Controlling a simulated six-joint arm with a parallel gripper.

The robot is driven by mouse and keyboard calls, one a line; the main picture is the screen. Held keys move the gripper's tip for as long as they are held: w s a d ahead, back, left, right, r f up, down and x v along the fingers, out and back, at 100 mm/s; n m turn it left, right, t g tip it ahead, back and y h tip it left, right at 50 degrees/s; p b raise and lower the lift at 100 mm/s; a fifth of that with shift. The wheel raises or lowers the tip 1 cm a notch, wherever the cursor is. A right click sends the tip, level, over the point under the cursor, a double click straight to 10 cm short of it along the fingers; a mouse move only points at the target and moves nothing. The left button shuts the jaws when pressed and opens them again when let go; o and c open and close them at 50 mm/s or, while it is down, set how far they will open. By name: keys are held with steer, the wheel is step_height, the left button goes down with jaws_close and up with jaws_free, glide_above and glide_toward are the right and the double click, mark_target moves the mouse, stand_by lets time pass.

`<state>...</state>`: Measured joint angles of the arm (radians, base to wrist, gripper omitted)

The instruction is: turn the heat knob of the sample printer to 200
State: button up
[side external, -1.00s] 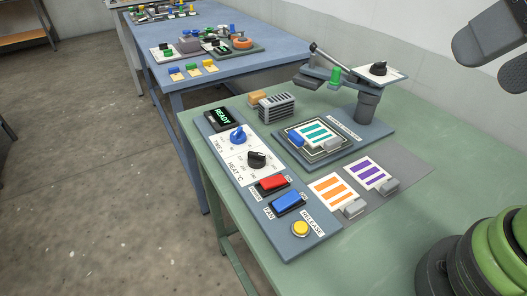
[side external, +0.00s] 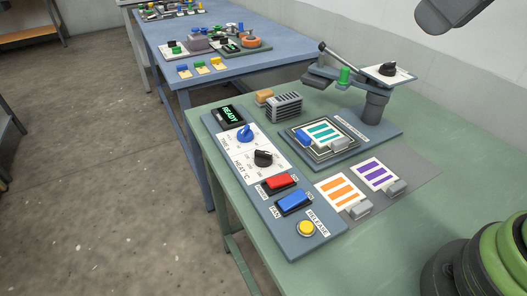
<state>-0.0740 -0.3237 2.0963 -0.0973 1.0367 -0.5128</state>
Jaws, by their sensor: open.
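The heat knob (side external: 263,158) is black and sits on the white HEAT °C dial plate (side external: 246,165) of the grey-blue control panel. Its pointer is too small to read against the dial figures. A blue knob (side external: 245,133) is just above it on the same plate, by the lit READY display (side external: 230,115). What looks like a dark grey finger of my gripper (side external: 449,15) shows at the top right edge, high and far from the knob, touching nothing. The rest of my gripper is out of the picture.
Below the dial are a red switch (side external: 279,183), a blue switch (side external: 294,202) and a yellow release button (side external: 306,228). The press arm (side external: 345,75) stands behind, above its print plate. Orange-striped (side external: 340,190) and purple-striped (side external: 376,174) samples lie right of the panel.

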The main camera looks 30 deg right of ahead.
steer(key=w+a+f+n+g, duration=0.2)
steer(key=w+a+n, duration=0.1)
steer(key=w+n, duration=0.55)
steer(key=n+g+h, duration=0.2)
steer(key=n+g, duration=0.1)
steer(key=n, duration=1.2)
glide_above(263, 152)
step_height(263, 152, down, 20)
steer(key=shift+s, duration=0.1)
step_height(263, 152, down, 10)
steer(key=shift+f, duration=0.1)
steer(key=c, duration=0.9)
